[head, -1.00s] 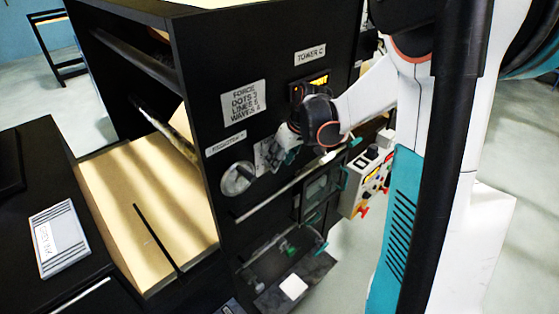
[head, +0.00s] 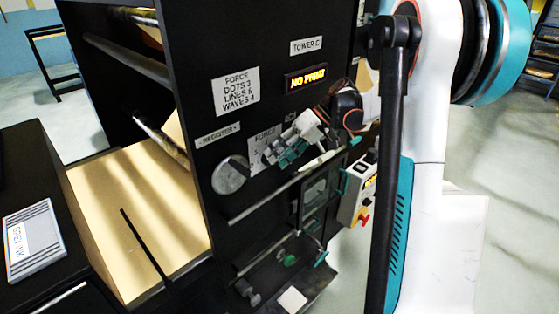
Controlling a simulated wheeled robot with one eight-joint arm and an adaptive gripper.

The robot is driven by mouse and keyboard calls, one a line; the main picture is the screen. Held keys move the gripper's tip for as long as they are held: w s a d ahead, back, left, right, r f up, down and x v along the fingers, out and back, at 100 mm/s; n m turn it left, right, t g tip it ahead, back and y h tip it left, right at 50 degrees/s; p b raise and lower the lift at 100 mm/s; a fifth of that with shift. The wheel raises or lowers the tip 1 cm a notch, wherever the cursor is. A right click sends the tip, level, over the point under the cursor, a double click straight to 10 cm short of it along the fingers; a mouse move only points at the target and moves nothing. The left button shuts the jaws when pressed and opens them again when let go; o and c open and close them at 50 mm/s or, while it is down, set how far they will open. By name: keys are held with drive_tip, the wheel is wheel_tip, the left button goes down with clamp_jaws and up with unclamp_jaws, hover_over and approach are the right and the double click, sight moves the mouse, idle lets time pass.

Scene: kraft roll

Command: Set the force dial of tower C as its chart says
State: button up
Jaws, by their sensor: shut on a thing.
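The tower C label (head: 307,46) is on the black side panel. The white chart (head: 237,91) beside it reads FORCE, DOTS 3, WAVES 4; the LINES figure is hard to read. A white plate headed FORCE (head: 260,143) sits lower on the panel, partly covered by my gripper (head: 280,160). My gripper's teal fingers are shut at this plate on the force dial, which they hide. The dial's setting cannot be read. An amber display (head: 307,80) reads NO PRINT.
A round metal knob (head: 231,174) under a REGISTER label is left of my gripper. A metal bar (head: 270,195) runs below it. A grey striped block (head: 32,245) with a white label lies on the left cabinet. A control box (head: 358,190) is to the right.

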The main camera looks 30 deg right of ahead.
idle(0.4)
drive_tip(key=o, duration=1.1)
drive_tip(key=v, duration=1.2)
drive_tip(key=shift+d+f, duration=0.2)
drive_tip(key=shift+d, duration=0.05)
